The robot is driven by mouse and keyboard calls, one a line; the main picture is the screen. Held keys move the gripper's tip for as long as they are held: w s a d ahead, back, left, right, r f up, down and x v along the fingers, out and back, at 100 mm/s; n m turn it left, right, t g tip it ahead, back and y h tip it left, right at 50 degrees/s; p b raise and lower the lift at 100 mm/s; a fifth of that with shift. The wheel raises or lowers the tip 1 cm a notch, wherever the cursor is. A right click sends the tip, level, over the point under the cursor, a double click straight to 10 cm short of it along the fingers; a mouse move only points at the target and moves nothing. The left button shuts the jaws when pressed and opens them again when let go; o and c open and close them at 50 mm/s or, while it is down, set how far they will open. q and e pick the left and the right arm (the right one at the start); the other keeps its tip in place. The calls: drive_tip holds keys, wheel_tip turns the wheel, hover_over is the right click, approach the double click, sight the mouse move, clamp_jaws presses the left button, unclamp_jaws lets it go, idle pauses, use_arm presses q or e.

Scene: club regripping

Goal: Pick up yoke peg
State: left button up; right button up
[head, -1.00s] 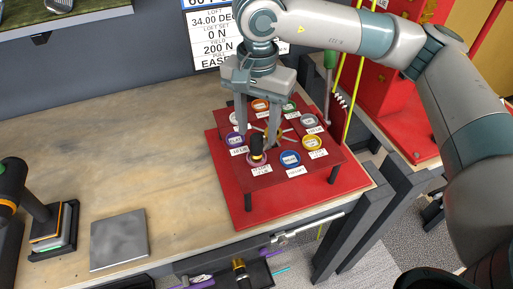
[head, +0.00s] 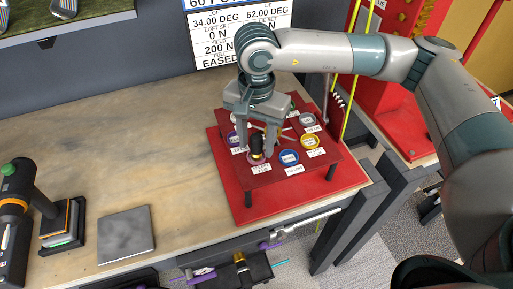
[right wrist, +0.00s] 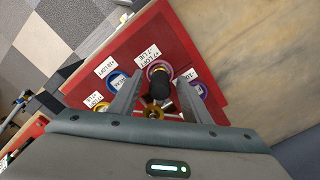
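A dark peg with a black grip (head: 257,146) stands in a pink-purple ring at the front of the red rack (head: 265,172); I take it for the yoke peg. In the right wrist view the black peg (right wrist: 161,94) shows between the two fingers, with a gold part below it. My right gripper (head: 261,150) is open and points down over the rack, its fingers on either side of the peg. Gaps show between the peg and both fingers in the wrist view (right wrist: 163,80). My left gripper is not in view.
Other coloured rings with white labels surround the peg, including a blue ring (head: 289,157) and a yellow ring (head: 309,142). A grey plate (head: 126,235) and a black-and-orange tool (head: 14,205) are at left. The wooden bench (head: 140,140) between is clear.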

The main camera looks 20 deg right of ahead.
sight(256, 136)
clamp_jaws()
drive_tip(key=shift+r, duration=0.2)
drive_tip(key=shift+r+b, duration=0.55)
drive_tip(key=shift+b, duration=0.15)
wheel_tip(256, 136, up, 2)
drive_tip(key=shift+r+b, duration=0.15)
drive_tip(key=shift+b, duration=0.7)
drive_tip(key=d+r+b, duration=0.4)
drive_tip(key=d+r, duration=0.3)
drive_tip(key=d, duration=0.4)
drive_tip(key=shift+d+r+b, duration=0.15)
drive_tip(key=shift+d+b, duration=0.2)
drive_tip(key=shift+w, duration=0.1)
